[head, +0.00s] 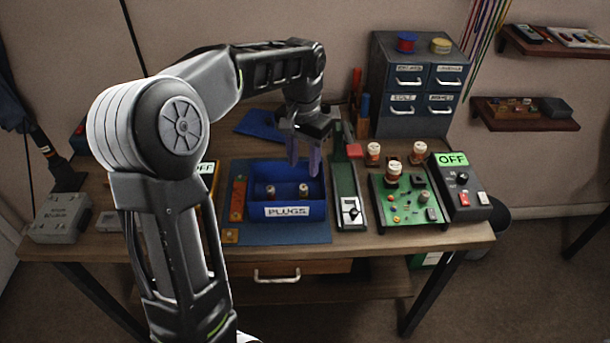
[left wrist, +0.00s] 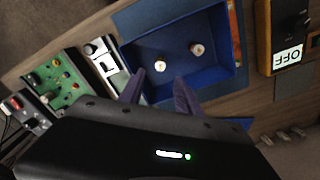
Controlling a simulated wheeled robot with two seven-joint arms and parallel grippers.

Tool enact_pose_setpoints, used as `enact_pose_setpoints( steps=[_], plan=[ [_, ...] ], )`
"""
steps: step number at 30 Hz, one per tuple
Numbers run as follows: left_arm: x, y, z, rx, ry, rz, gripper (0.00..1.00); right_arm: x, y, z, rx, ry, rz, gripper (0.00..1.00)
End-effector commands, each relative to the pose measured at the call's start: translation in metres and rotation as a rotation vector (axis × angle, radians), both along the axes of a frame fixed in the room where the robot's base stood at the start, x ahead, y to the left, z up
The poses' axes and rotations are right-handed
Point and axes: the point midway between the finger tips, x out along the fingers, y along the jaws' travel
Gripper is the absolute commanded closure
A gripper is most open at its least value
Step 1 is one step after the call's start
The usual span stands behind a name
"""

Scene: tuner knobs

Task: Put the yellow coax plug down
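A blue bin labelled PLUGS (head: 289,211) stands on a blue mat, and two small plugs stand in it. The right-hand plug (head: 303,190) appears in the left wrist view as the yellower one (left wrist: 160,66). The other plug (head: 270,191) looks whitish with a reddish tint in the left wrist view (left wrist: 197,49). Colours are hard to tell at this size. My left gripper (head: 304,156) is above the back part of the bin, fingers pointing down. Its fingers (left wrist: 160,92) are apart, with nothing visible between them. My right gripper is not in view.
Right of the bin are a narrow green device (head: 345,190), a green circuit board with knobs (head: 408,200) and a black OFF box (head: 459,188). A blue drawer cabinet (head: 414,85) stands behind. A grey box (head: 62,217) is at the table's left.

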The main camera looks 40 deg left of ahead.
Motion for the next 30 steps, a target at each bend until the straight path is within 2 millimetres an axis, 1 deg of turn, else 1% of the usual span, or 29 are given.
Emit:
enact_pose_setpoints(
  steps=[1, 3, 6, 9, 30],
  plan=[
    [0.0, 0.0, 0.01, 0.0, -0.004, 0.0, 0.6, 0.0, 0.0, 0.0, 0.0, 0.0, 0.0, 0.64],
    [0.0, 0.0, 0.021, 0.0, -0.002, 0.0, 0.6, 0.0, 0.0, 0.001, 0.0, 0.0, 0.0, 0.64],
    [0.0, 0.0, 0.031, 0.0, -0.001, 0.0, 0.6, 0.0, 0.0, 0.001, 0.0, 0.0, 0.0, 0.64],
    [0.0, 0.0, 0.036, -0.001, 0.001, 0.0, 0.6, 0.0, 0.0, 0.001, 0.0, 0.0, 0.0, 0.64],
    [0.0, 0.0, 0.036, -0.001, 0.001, 0.001, 0.6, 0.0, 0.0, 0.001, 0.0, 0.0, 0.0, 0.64]
  ],
)
